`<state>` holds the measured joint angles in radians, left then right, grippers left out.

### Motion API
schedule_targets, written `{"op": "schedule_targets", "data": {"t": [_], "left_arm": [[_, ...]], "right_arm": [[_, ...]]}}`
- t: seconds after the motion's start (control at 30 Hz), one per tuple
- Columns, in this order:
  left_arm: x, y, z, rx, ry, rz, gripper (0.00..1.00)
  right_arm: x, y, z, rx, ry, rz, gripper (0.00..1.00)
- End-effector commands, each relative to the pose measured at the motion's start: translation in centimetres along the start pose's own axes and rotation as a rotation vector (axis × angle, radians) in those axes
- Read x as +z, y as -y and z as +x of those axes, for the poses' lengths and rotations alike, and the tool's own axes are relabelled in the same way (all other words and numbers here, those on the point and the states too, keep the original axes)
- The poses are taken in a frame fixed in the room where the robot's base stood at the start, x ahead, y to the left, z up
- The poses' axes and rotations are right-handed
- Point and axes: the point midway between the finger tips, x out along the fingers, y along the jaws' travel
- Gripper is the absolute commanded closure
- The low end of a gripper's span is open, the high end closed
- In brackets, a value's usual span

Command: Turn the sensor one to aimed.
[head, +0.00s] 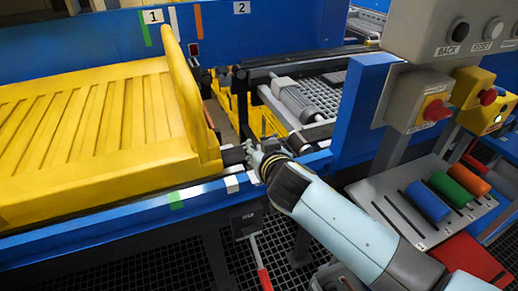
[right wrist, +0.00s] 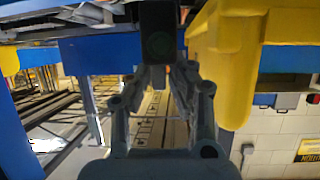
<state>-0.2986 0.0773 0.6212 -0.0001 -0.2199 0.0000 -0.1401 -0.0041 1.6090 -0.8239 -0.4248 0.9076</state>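A small dark block, which looks like sensor one (head: 233,155), sits at the conveyor's front rail by the corner of the yellow tray (head: 108,182). In the right wrist view, a black block with a round dark face (right wrist: 160,32) stands just past the fingertips. My right gripper (head: 255,156) is at the block's right side; its fingers (right wrist: 165,78) are apart with a gap between them. Whether they touch the block I cannot tell. The sensor's aim direction is not readable. My left gripper is not in view.
A red-handled lever (head: 262,275) hangs below the rail. A control box with buttons (head: 450,35) and a red stop button (head: 434,109) stand at right. Blue, green and orange cylinders (head: 459,185) lie on a grey slotted panel. Blue back wall carries signs 1 and 2.

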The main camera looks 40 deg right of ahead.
Motion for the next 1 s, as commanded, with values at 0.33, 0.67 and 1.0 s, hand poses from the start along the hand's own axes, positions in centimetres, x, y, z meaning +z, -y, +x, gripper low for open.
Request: {"op": "schedule_targets", "data": {"t": [0.33, 0.67, 1.0], "left_arm": [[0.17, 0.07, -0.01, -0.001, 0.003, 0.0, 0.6], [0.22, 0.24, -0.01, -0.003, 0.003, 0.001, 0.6], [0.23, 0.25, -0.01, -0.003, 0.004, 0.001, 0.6]], "right_arm": [[0.14, -0.17, -0.03, 0.004, 0.003, -0.005, 1.0], [0.19, -0.22, -0.04, 0.005, 0.004, -0.006, 1.0], [0.24, -0.26, -0.05, 0.006, 0.005, -0.008, 1.0]]}}
